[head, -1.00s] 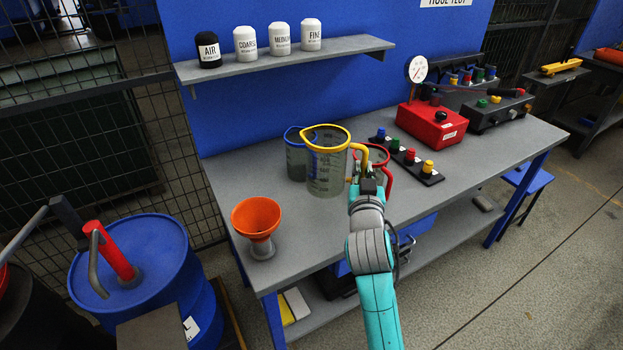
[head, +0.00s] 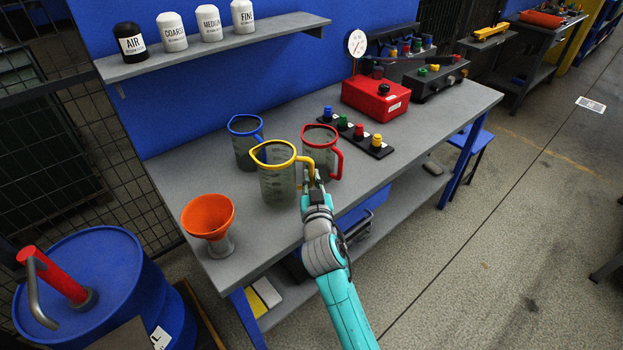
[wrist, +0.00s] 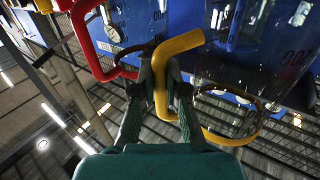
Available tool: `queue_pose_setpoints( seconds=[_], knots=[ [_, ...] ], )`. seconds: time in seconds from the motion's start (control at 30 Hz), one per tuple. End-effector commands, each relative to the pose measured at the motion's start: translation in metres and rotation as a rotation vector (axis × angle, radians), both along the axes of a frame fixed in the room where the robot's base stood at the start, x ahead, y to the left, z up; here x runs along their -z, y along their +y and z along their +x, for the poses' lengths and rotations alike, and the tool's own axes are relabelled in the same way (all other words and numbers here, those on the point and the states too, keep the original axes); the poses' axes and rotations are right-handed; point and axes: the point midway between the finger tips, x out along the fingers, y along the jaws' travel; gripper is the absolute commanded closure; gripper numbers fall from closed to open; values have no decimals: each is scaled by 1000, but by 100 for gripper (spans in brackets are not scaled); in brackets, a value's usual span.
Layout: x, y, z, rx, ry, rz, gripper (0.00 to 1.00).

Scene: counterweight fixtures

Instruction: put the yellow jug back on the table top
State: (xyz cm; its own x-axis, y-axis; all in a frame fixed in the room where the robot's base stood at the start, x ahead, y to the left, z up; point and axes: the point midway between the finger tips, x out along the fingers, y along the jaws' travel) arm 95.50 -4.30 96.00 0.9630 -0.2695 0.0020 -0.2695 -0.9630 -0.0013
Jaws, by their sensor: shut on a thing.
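The yellow jug (head: 277,187) is a clear measuring jug with a yellow rim and handle. It is upright over the front part of the grey table top (head: 185,165), between the blue jug (head: 246,150) and the red jug (head: 319,160). Its base looks at or very near the surface; I cannot tell whether it touches. My gripper (head: 314,184) is shut on its handle from the right front. In the wrist view the yellow handle (wrist: 162,92) passes between my fingers (wrist: 160,80), and the red handle (wrist: 88,45) is close by.
An orange funnel (head: 207,218) stands to the left on the table. A strip of coloured knobs (head: 359,137) and a red gauge box (head: 376,97) are to the right. A shelf with several canisters (head: 210,24) hangs behind. The front right table top is bare.

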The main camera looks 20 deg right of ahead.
Motion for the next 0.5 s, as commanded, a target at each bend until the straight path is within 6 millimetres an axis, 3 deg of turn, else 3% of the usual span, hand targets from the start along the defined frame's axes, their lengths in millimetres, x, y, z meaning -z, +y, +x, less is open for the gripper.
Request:
queue_pose_setpoints(
  seconds=[0.5],
  knots=[
    [7, 0, 0, 1, 0, 1, 100]
  ],
)
